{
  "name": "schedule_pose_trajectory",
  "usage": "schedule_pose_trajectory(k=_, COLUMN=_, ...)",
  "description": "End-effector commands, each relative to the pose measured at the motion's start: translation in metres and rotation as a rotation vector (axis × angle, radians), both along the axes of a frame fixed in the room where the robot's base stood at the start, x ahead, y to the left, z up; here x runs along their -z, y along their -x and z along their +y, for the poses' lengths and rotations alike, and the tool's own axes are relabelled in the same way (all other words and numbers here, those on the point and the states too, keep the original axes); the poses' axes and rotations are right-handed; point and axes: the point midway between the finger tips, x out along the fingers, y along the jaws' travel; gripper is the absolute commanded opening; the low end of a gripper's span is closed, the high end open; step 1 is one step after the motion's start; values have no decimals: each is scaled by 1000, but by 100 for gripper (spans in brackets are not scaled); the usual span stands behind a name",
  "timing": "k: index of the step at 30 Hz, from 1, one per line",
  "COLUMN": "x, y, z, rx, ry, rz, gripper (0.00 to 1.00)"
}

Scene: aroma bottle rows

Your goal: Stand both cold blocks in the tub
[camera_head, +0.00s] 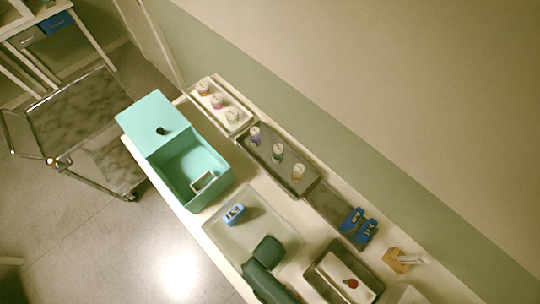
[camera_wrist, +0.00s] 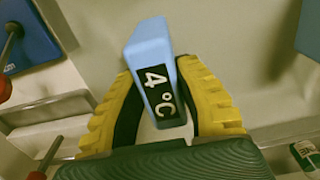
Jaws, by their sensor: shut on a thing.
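My gripper (camera_wrist: 157,75) has its yellow ridged fingers shut on a light blue cold block (camera_wrist: 150,45) with a black "4 °C" label. In the head view I cannot make out the fingers. A blue block with a pale-lettered dark label (camera_head: 234,213) shows there over a pale tray; I cannot tell for sure whether it is the held one. Two darker blue labelled pieces (camera_head: 352,218) (camera_head: 367,230) sit side by side on a grey tray. The teal tub (camera_head: 219,183) is open, with a small pale-rimmed item (camera_head: 203,181) inside. A teal lid (camera_head: 150,112) with a black knob adjoins it.
The pale tray (camera_head: 222,238) lies beside the tub. Small bottles stand on a white tray (camera_head: 243,127) and a dark tray (camera_head: 290,186) along the wall. A wooden holder (camera_head: 393,263) and a dark-rimmed tray (camera_head: 318,272) with a red-ended item (camera_head: 352,283) stand at lower right.

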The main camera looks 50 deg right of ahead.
Motion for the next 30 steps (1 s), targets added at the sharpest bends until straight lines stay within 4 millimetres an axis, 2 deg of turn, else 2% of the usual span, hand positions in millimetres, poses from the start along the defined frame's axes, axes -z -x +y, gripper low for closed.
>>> schedule_pose_trajectory(k=10, x=8, y=-1, z=0, rx=0, ry=0, rz=-1, gripper=0)
schedule_pose_trajectory(k=11, x=7, y=-1, z=0, rx=0, ry=0, rz=-2, gripper=39)
schedule_pose_trajectory(k=14, x=6, y=-1, z=0, rx=0, ry=0, rz=-1, gripper=58)
schedule_pose_trajectory(k=24, x=4, y=0, z=0, rx=0, ry=0, rz=0, gripper=58)
schedule_pose_trajectory(k=26, x=-3, y=0, z=0, rx=0, ry=0, rz=-1, gripper=58)
schedule_pose_trajectory(k=30, x=-32, y=-1, z=0, rx=0, ry=1, rz=-5, gripper=58)
